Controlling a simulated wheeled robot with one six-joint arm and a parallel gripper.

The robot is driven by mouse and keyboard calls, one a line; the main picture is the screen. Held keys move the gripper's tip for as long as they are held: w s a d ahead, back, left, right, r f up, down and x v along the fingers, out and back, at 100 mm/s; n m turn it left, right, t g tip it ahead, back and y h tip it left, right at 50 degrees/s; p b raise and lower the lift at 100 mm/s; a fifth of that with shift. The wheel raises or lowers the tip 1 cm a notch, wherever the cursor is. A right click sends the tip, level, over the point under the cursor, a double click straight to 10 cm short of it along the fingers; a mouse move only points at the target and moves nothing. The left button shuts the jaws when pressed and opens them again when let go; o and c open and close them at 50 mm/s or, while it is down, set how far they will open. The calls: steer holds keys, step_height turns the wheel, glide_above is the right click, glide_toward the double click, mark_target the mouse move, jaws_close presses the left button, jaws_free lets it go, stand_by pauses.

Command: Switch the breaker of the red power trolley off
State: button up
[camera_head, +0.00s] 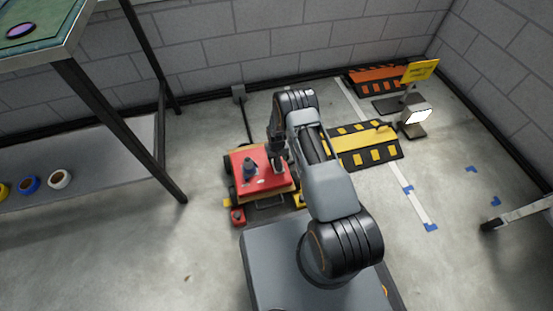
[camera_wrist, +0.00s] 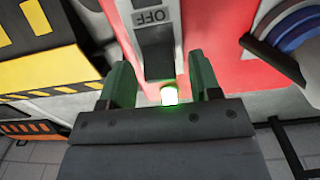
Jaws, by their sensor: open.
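The red power trolley (camera_head: 243,184) stands on the floor in front of my base, with a dark knob-like part on its top. In the wrist view its red surface (camera_wrist: 225,40) fills the upper middle. The breaker (camera_wrist: 178,22) is a light grey plate with an upside-down OFF label and a dark part in its middle. A green lamp (camera_wrist: 169,96) glows just below it. My gripper (camera_wrist: 160,62) is open, one finger on each side of the breaker. My gripper (camera_head: 277,160) is over the trolley's right side in the head view. Contact with the breaker cannot be told.
A yellow-and-black ramp (camera_head: 362,147) lies close to the trolley's right. Beyond it are an orange barrier (camera_head: 380,80), a yellow sign (camera_head: 419,71) and a lit floodlight (camera_head: 416,116). A metal table with a lower shelf (camera_head: 100,175) stands left. Floor at front left is clear.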

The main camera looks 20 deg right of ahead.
steer(key=shift+c, duration=0.3)
steer(key=c, duration=0.9)
steer(key=shift+o, duration=0.2)
steer(key=shift+s+r+t+p, duration=0.15)
steer(key=shift+s+t+p, duration=0.15)
steer(key=shift+t+p, duration=0.3)
steer(key=shift+s+t+p, duration=0.35)
steer(key=shift+s+t, duration=0.1)
steer(key=shift+t, duration=0.65)
steer(key=shift+s+t, duration=0.3)
steer(key=shift+t, duration=0.8)
steer(key=o, duration=0.9)
